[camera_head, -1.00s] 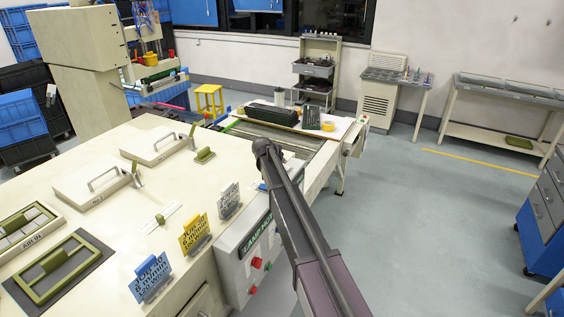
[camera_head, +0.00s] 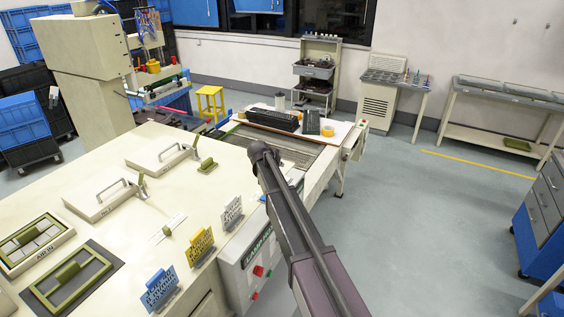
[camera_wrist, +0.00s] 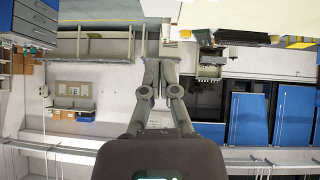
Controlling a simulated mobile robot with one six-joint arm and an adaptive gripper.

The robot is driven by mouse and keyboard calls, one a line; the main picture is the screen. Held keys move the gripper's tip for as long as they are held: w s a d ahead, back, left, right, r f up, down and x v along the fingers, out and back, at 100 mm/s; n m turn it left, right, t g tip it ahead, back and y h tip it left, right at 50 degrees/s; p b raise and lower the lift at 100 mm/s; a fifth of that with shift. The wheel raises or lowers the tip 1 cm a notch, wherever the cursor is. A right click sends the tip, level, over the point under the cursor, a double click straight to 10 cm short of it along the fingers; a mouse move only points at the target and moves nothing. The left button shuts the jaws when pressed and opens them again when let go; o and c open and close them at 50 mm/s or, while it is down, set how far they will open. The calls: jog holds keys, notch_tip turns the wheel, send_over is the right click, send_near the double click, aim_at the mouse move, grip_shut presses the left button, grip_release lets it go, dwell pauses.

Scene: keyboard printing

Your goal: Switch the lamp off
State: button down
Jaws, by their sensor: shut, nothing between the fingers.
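The lamp house is a pale box with a green label (camera_head: 258,247) on the front of the cream bench, partly hidden behind my arm in the head view. Red and green buttons are on its face; one red button (camera_head: 258,270) is above another red one (camera_head: 254,296). My dark arm reaches up past the box's right side. I cannot make out my fingers in the head view. In the wrist view my gripper (camera_wrist: 158,52) is shut and empty, with its fingers close together. That view is upside down, and I cannot find the lamp house in it.
Blue (camera_head: 160,289), yellow (camera_head: 200,245) and grey (camera_head: 232,212) cards stand along the bench edge beside the box. Green-framed trays (camera_head: 70,281) and handled lids lie farther left.

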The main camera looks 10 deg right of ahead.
jog(key=shift+p+v, duration=0.7)
jog(key=shift+v, duration=0.6)
jog(key=shift+s+d, duration=0.15)
jog(key=shift+s, duration=0.05)
jog(key=s+d+f+n+g+y+b, duration=0.2)
jog(key=s+f+b, duration=0.5)
jog(key=s, duration=0.5)
jog(key=s+d+f+n+g+y+b, duration=0.1)
jog(key=s+d+f+n+g+b, duration=0.1)
jog(key=s+d+f+b, duration=0.2)
jog(key=s+d+f+n+g+y+b, duration=0.2)
jog(key=s+d+f+g+b, duration=0.1)
jog(key=s+f+b, duration=0.8)
jog(key=shift+s+f+y, duration=0.3)
jog(key=shift+s+f, duration=2.35)
jog(key=shift+s, duration=2.85)
